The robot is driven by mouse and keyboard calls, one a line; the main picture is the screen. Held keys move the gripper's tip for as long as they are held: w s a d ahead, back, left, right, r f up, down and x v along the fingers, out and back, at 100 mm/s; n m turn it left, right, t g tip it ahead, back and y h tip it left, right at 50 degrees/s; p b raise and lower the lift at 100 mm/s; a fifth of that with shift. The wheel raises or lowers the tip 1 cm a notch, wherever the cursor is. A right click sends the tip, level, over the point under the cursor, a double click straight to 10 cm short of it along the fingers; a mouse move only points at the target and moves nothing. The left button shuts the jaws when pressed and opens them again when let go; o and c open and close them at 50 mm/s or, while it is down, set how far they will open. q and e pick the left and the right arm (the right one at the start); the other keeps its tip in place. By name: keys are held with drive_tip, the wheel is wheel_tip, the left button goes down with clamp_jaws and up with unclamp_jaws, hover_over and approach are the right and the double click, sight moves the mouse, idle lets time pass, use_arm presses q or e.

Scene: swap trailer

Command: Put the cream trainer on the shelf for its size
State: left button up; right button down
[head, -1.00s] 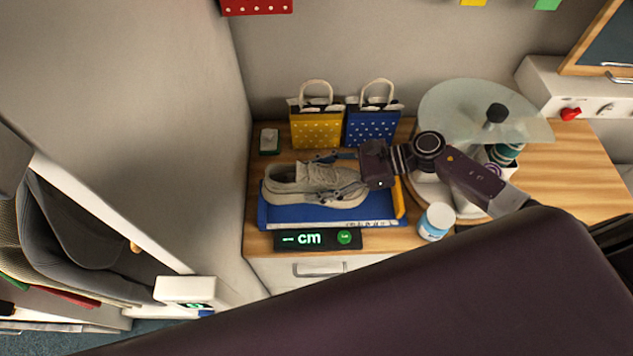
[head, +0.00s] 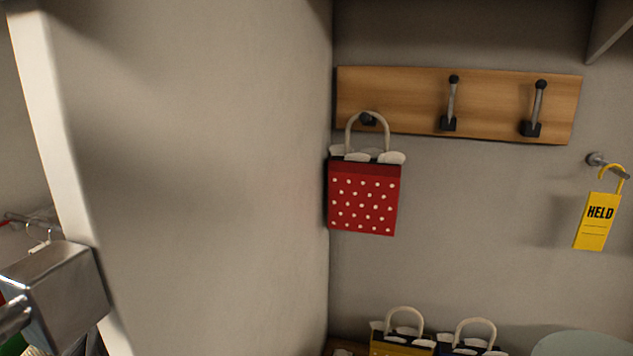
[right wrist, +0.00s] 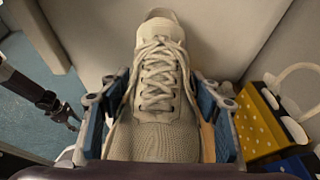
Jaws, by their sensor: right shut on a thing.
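The cream trainer (right wrist: 157,85) fills the middle of the right wrist view, laces up, toe towards the camera and heel away. My right gripper (right wrist: 160,105) is shut on it, with one blue-padded finger along each side. What lies under the trainer is hidden, so I cannot tell whether it is resting or lifted. A dark arm end at the left of that view looks like my left gripper (right wrist: 68,114); its jaws are too small to read. Neither gripper shows in the head view. No sized shelf is in clear view.
A red dotted bag (head: 363,198) hangs on a wooden hook rail (head: 490,95). A yellow HELD tag (head: 597,221) hangs at right. The yellow bag (head: 402,345) and blue bag (head: 470,350) stand below. A pale partition (head: 210,180) rises at left.

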drive_tip(key=d+b, duration=0.1)
drive_tip(key=s+d+m+t+b, duration=0.1)
drive_tip(key=d, duration=0.1)
drive_tip(key=s+d+m+t+h+b, duration=0.1)
drive_tip(key=shift+s+d+f, duration=0.1)
drive_tip(key=shift+d+f, duration=0.05)
drive_tip(key=shift+f, duration=0.2)
drive_tip(key=shift+s+d+m+t+b, duration=0.2)
drive_tip(key=shift+d+m+t+b, duration=0.1)
drive_tip(key=shift+d+t+b, duration=0.15)
use_arm(q)
wheel_tip(320, 180, down, 5)
drive_tip(key=shift+r, duration=0.1)
drive_tip(key=shift+c, duration=0.3)
use_arm(e)
drive_tip(key=shift+r, duration=0.15)
